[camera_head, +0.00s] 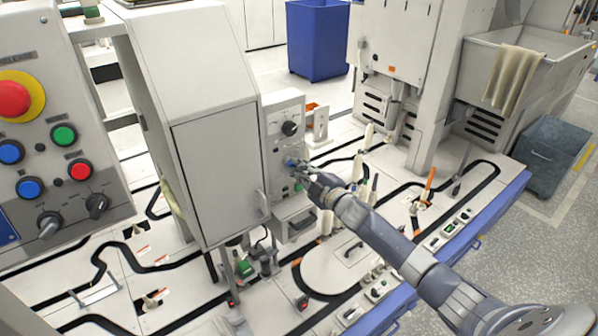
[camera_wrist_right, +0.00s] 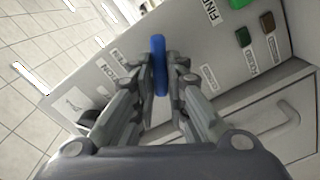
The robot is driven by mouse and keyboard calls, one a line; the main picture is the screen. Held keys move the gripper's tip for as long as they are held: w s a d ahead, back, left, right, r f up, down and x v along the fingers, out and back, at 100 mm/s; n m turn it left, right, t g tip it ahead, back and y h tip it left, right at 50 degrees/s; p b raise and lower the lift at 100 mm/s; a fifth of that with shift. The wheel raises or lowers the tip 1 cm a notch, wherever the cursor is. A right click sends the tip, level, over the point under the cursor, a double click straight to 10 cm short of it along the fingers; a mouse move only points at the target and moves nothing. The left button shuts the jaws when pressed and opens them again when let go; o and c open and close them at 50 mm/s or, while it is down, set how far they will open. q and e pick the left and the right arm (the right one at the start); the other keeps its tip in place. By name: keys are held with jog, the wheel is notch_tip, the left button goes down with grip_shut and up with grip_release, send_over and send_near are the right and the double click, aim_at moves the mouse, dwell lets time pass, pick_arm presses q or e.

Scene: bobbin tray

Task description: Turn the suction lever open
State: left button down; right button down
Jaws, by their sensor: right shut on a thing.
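The suction lever appears as a blue lever (camera_wrist_right: 159,66) on a light grey control panel (camera_wrist_right: 215,50) in the right wrist view. My right gripper (camera_wrist_right: 164,68) has its two fingers closed on the blue lever, one on each side. In the head view the right arm reaches in from the lower right, and the right gripper (camera_head: 308,178) is at the small control panel (camera_head: 287,115) on the machine. The blue lever (camera_head: 291,162) shows only as a small spot there, partly hidden by the gripper. My left gripper is not in view.
A green button (camera_wrist_right: 240,4) and labels sit near the lever in the wrist view. A drawer handle (camera_wrist_right: 284,117) is below the panel. A large grey cabinet (camera_head: 215,170) stands left of the panel. Several white pegs and black tracks lie on the bench around the arm.

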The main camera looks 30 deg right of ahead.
jog(key=n, duration=0.4)
jog(key=n+b, duration=0.1)
jog(key=shift+d+r+n, duration=0.1)
jog(key=shift+r+n, duration=0.2)
jog(key=shift+n, duration=0.1)
dwell(0.4)
jog(key=c, duration=1.6)
grip_release()
jog(key=shift+s, duration=0.15)
jog(key=s+d, duration=0.1)
jog(key=s, duration=1)
jog(key=shift+s+d, duration=0.3)
jog(key=shift+d, duration=0.05)
